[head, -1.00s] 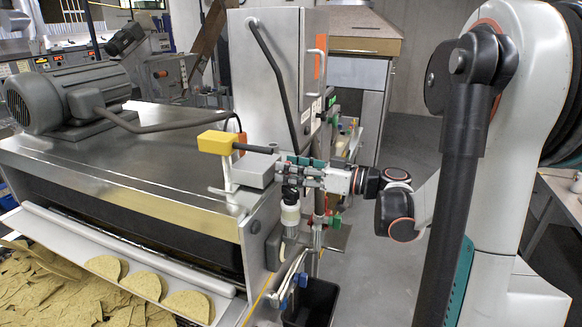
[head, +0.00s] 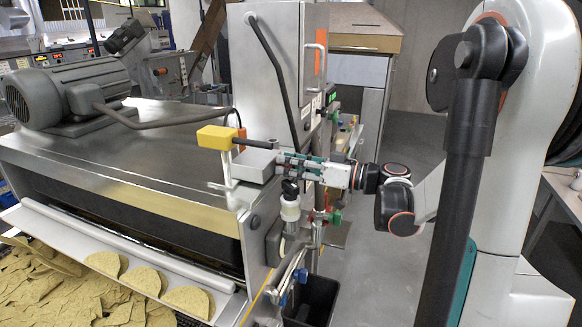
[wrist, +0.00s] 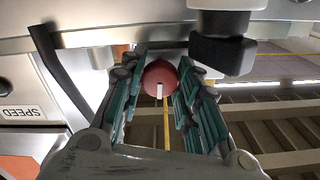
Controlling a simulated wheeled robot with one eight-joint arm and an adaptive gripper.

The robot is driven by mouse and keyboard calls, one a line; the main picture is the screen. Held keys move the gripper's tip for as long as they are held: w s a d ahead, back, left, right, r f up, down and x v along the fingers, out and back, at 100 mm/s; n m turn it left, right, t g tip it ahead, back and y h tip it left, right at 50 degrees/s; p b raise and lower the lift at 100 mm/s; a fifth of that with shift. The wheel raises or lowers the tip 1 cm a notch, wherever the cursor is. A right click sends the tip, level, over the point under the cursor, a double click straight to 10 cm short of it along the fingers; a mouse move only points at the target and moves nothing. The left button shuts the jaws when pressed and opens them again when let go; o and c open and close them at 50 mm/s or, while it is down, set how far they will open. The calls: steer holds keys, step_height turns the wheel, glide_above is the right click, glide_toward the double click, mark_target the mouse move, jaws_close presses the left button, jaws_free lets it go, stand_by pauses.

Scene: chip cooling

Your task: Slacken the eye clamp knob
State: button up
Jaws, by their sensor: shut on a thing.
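A round red knob (wrist: 160,76) with a white mark sits between my two fingers in the wrist view; I take it as the eye clamp knob. My gripper (wrist: 157,62) is shut on it, with a green-padded finger on each side. In the head view my gripper (head: 281,162) reaches in from the right to the machine's corner, beside a grey box (head: 254,165). The fingers hide the knob there. A yellow sensor head (head: 215,138) with a black rod stands on a white bracket just left of the gripper.
A white cylinder (head: 290,209) with a black top stands just under my fingers; its black end (wrist: 222,52) is close by in the wrist view. A steel cabinet (head: 275,60) rises behind. Tortilla pieces (head: 60,290) lie at the lower left. Open floor (head: 400,150) lies at the right.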

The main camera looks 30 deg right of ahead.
steer(key=m+b, duration=0.6)
steer(key=m, duration=0.6)
steer(key=shift+b, duration=0.3)
steer(key=shift+m, duration=0.4)
steer(key=o, duration=1.1)
steer(key=v, duration=1.2)
steer(key=shift+d, duration=0.1)
